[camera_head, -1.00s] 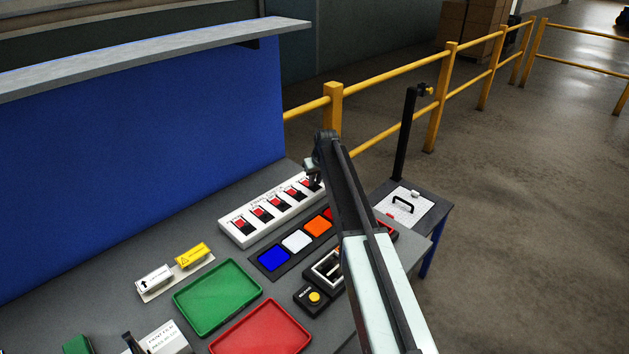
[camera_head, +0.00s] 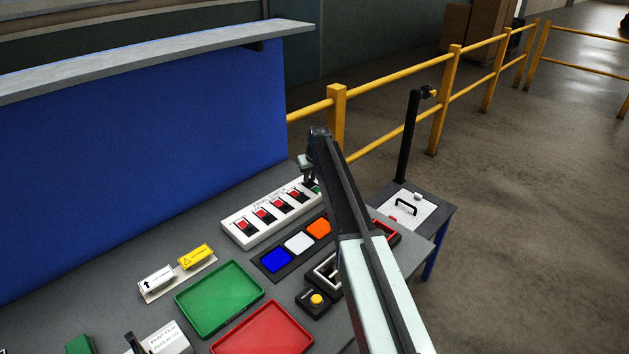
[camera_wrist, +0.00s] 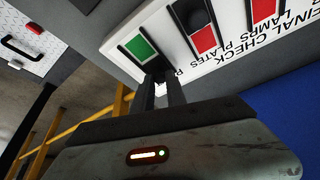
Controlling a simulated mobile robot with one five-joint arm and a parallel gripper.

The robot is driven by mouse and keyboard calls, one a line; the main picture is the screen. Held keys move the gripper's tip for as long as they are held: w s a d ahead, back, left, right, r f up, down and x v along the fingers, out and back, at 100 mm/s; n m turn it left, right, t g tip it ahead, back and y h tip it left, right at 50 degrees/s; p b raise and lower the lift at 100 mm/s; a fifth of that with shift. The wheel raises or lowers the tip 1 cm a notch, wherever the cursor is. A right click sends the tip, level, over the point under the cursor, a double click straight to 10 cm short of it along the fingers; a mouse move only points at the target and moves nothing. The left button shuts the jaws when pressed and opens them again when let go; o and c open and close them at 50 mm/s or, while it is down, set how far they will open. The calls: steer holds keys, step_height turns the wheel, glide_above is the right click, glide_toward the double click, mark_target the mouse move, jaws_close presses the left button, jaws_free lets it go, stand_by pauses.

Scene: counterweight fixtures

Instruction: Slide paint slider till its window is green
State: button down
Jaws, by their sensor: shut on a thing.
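A white panel (camera_head: 246,244) with a row of sliders lies on the grey bench. It also shows in the wrist view (camera_wrist: 116,34), with the printed words "FINAL CHECK", "LAMPS" and "PLATES". The slider window at the end of the row is green (camera_wrist: 140,47), and a bit of that green shows in the head view (camera_head: 316,190). The other visible windows (camera_head: 262,213) are red. My gripper (camera_head: 310,182) is over the end slider, its fingers (camera_wrist: 161,80) shut on the slider's dark knob (camera_wrist: 157,67) at the panel's lettered edge. The fingers mostly hide the knob and its label.
Blue, white and orange plates (camera_head: 298,242) lie in a dark holder near the panel. Green (camera_head: 222,298) and red trays (camera_head: 264,332) sit closer. A side table (camera_head: 443,210) with a handled white plate stands right, by a yellow railing (camera_head: 437,110).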

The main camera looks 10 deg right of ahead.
steer(key=shift+a, duration=0.15)
steer(key=c, duration=1.3)
jaws_free()
steer(key=shift+w, duration=0.1)
steer(key=shift+c, duration=0.2)
steer(key=p+v, duration=0.7)
steer(key=shift+r, duration=0.35)
